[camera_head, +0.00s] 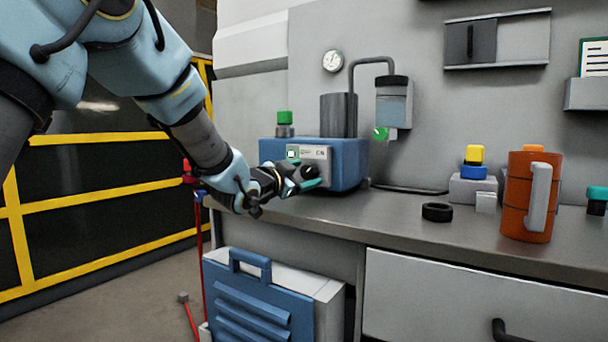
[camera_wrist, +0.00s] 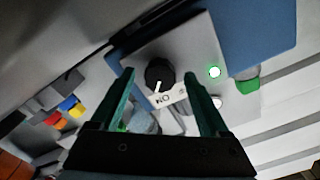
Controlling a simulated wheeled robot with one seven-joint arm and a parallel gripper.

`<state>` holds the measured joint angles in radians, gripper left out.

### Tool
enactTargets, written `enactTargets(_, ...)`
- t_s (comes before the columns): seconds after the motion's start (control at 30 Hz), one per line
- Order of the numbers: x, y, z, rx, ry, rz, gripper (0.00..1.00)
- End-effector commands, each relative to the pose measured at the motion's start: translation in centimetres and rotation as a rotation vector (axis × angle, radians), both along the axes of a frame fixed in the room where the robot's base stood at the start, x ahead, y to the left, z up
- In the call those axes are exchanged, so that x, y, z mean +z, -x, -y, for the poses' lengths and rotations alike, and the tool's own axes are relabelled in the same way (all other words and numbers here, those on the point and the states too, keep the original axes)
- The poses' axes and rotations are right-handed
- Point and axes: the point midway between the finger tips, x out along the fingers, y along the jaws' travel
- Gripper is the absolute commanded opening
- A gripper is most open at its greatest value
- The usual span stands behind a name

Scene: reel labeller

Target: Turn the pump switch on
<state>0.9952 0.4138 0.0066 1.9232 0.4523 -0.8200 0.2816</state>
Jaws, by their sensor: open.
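The blue pump unit (camera_head: 348,160) stands on the bench with a grey front panel (camera_head: 318,153). Its black round switch knob (camera_wrist: 159,72) is on that panel, and also shows in the head view (camera_head: 310,171). A white mark on the knob points toward a white label (camera_wrist: 166,98) reading "ON", seen upside down. A round lamp (camera_wrist: 214,72) on the panel glows white-green. My gripper (camera_head: 304,184) is open in front of the panel. In the wrist view, the knob appears between its teal fingertips, with no visible contact.
A black ring (camera_head: 437,212) and an orange canister (camera_head: 524,200) stand to the right on the bench (camera_head: 400,210). A yellow-and-blue button block (camera_head: 473,180) is behind them. A clear reservoir (camera_head: 393,103) hangs on the wall. A blue louvred case (camera_head: 262,300) is below the bench edge.

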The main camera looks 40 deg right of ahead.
Motion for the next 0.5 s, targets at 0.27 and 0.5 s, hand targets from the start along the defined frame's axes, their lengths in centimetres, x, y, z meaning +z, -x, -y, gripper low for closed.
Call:
enactTargets(0.27, 0.1, 1.0, -4.3, 0.003, 0.000, 0.000, 0.79)
enactTargets(0.5, 0.1, 2.1, -8.5, 0.002, 0.000, 0.000, 0.79)
